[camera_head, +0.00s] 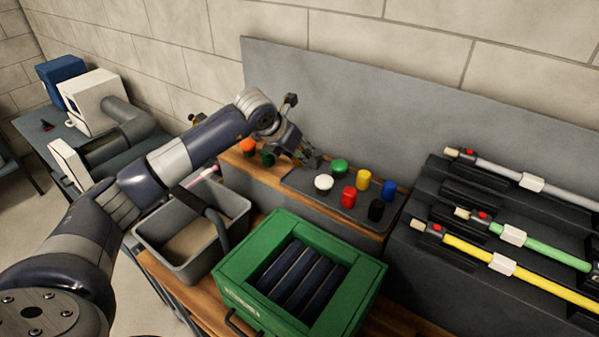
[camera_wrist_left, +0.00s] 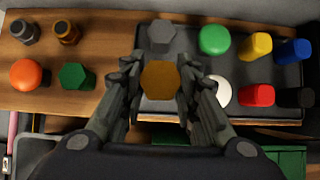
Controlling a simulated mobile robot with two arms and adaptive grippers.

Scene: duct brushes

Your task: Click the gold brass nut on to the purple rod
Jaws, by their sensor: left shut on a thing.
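My left gripper (camera_head: 306,157) is over the rear wooden shelf, at the left end of the dark mat. In the left wrist view the left gripper (camera_wrist_left: 160,88) is shut on the gold brass nut (camera_wrist_left: 160,80), a hexagonal brownish-gold piece seen from above between the fingers. The nut is hidden by the gripper in the head view. No rod that is clearly purple shows. A pink-tipped piece (camera_head: 209,168) lies at the grey bin, and a pink strip (camera_wrist_left: 12,130) shows at the left edge of the wrist view. My right gripper is not in view.
The dark mat (camera_head: 297,185) holds several coloured caps, including a white one (camera_head: 323,183) and a red one (camera_head: 348,196). An orange knob (camera_head: 248,146) stands left. A green box (camera_head: 232,270) and grey bin (camera_head: 143,235) stand in front. Grey, green and yellow rods lie right.

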